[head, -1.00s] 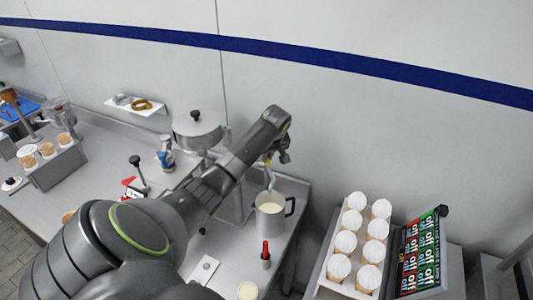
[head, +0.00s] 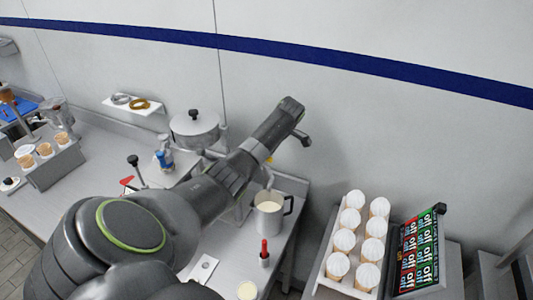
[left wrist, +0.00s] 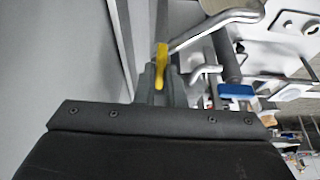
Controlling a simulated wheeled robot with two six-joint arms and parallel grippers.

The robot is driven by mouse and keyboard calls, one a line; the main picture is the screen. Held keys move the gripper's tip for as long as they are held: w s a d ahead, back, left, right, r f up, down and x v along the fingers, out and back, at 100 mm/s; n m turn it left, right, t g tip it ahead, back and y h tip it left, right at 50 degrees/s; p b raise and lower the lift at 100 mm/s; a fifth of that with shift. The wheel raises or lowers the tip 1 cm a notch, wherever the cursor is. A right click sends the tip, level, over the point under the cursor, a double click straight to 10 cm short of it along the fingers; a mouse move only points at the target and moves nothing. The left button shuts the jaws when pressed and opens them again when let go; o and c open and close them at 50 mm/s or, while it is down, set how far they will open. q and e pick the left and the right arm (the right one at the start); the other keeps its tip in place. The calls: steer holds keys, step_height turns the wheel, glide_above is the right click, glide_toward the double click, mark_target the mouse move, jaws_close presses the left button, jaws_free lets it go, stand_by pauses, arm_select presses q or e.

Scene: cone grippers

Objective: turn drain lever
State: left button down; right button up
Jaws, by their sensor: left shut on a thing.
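The drain lever has a yellow handle (left wrist: 161,62) in the left wrist view, on a metal arm by the steel equipment. My left gripper (left wrist: 154,84) is shut on this yellow handle; its fingertips are close together around the handle's lower end. In the head view only a small yellow patch (head: 268,159) shows under my left arm, which hides the gripper and most of the lever. A steel pot with a lid (head: 194,130) stands behind the arm. A metal pitcher (head: 270,222) with pale liquid stands below the yellow patch. My right gripper is not in view.
A red-capped bottle (head: 264,256) stands in front of the pitcher near the counter's right edge. A tray of white-topped cups (head: 328,262) and an on/off panel (head: 420,255) are further right. A small wall shelf (head: 136,104) holds rings.

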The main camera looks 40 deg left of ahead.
arm_select(q)
steer(key=shift+r+n, duration=0.15)
steer(key=shift+n, duration=0.15)
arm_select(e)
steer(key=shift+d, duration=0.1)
arm_select(q)
steer(key=c, duration=1.5)
jaws_free()
